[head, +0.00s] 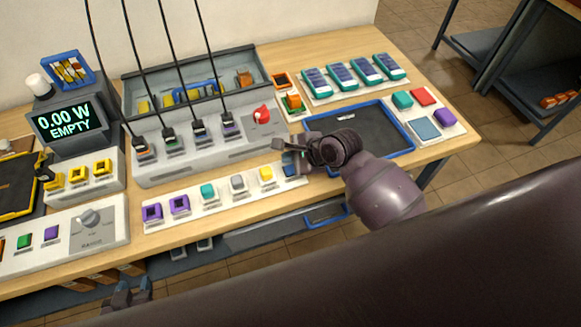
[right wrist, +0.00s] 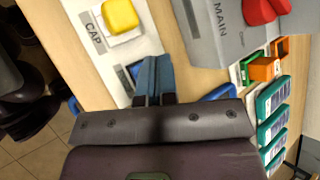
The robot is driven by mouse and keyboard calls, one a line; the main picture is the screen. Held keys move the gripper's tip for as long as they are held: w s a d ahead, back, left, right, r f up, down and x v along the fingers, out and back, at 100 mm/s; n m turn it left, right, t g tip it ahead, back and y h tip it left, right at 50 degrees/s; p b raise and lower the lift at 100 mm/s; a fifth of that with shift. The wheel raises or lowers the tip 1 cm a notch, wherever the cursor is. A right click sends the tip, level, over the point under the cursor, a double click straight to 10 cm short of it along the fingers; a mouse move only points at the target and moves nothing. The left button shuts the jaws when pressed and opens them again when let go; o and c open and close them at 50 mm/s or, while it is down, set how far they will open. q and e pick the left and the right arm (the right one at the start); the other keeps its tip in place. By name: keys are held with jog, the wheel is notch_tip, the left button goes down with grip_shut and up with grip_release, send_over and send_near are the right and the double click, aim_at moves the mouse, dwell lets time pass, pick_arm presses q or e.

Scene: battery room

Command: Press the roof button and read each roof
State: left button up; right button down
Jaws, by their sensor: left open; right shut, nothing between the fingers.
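A row of square buttons lies on a white strip (head: 222,206): purple, teal, grey, yellow (head: 266,174) and blue (head: 291,170). The labels are too small to read in the head view; in the right wrist view the yellow button (right wrist: 120,15) is marked CAP. The blue button's label is hidden, and I cannot tell which is the roof button. My right gripper (head: 287,154) is shut and empty, at the blue button; its fingers (right wrist: 153,72) partly cover that button; contact is unclear. The display (head: 65,121) reads 0.00 W EMPTY. My left gripper (head: 128,293) is open, low at the front.
Several blue panels (head: 349,74) lie on a white board at the back right. A blue-rimmed tray (head: 309,127) and a board with coloured blocks (head: 449,124) are at right. The grey MAIN unit (head: 181,155) with cables and a red knob (head: 262,114) stands behind the button row.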

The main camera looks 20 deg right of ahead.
aim_at(290, 171)
jog(key=shift+r, duration=1.6)
